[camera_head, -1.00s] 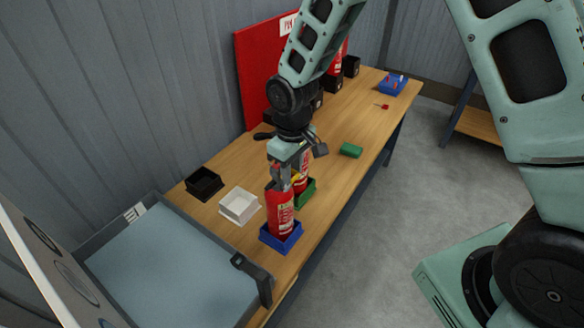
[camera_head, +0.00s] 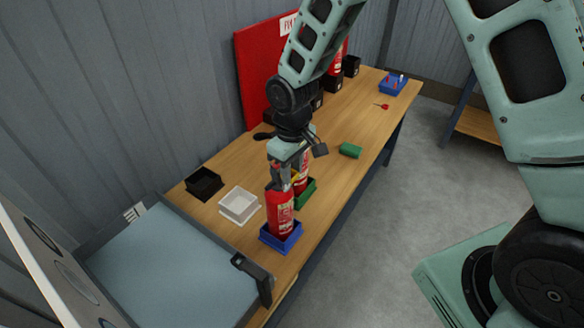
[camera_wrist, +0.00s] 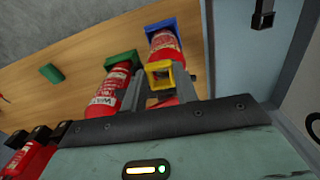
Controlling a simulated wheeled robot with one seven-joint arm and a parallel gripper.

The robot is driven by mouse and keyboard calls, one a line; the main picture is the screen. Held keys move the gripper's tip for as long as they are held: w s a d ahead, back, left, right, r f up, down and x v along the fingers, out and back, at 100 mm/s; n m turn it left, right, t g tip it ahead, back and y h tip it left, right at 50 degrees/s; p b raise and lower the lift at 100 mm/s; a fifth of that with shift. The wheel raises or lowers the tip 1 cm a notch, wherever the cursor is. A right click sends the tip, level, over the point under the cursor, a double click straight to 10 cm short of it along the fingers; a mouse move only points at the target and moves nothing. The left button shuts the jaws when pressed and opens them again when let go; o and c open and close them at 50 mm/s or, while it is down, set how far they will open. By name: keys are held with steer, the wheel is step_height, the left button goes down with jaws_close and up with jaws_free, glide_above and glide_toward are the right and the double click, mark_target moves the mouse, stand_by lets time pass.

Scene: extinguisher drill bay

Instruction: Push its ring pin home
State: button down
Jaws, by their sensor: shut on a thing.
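A red extinguisher (camera_head: 279,212) stands upright in a blue tray (camera_head: 283,241) at the table's near edge. It also shows in the wrist view (camera_wrist: 163,42). A second red extinguisher (camera_head: 301,172) stands behind it in a green tray (camera_head: 306,194); the wrist view shows it at left (camera_wrist: 107,88). My gripper (camera_head: 288,178) is above and at the top of the front extinguisher. In the wrist view my gripper (camera_wrist: 160,78) is shut on a yellow square ring (camera_wrist: 158,67), apparently the ring pin. Whether its shaft sits in the extinguisher's head is hidden.
A white tray (camera_head: 239,206) and a black tray (camera_head: 204,183) stand empty at left. A green block (camera_head: 350,150) and a small red piece (camera_head: 382,106) lie on the table. A blue rack (camera_head: 393,84) stands at the far end. A red board (camera_head: 262,80) stands along the back.

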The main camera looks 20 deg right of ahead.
stand_by(0.4)
steer(key=c, duration=1)
jaws_free()
step_height(320, 180, up, 17)
steer(key=b, duration=0.4)
steer(key=s+a+f+b, duration=0.1)
steer(key=s+f, duration=0.2)
steer(key=s, duration=0.5)
steer(key=s+a+f+n+b, duration=0.1)
steer(key=s+f+b, duration=0.1)
steer(key=s, duration=0.6)
steer(key=s+a+f+b, duration=0.1)
steer(key=s+f+b, duration=0.1)
steer(key=s+f, duration=0.3)
steer(key=s, duration=0.3)
steer(key=shift+s+a+y, duration=0.2)
steer(key=shift+s+y, duration=0.1)
steer(key=shift+s, duration=0.05)
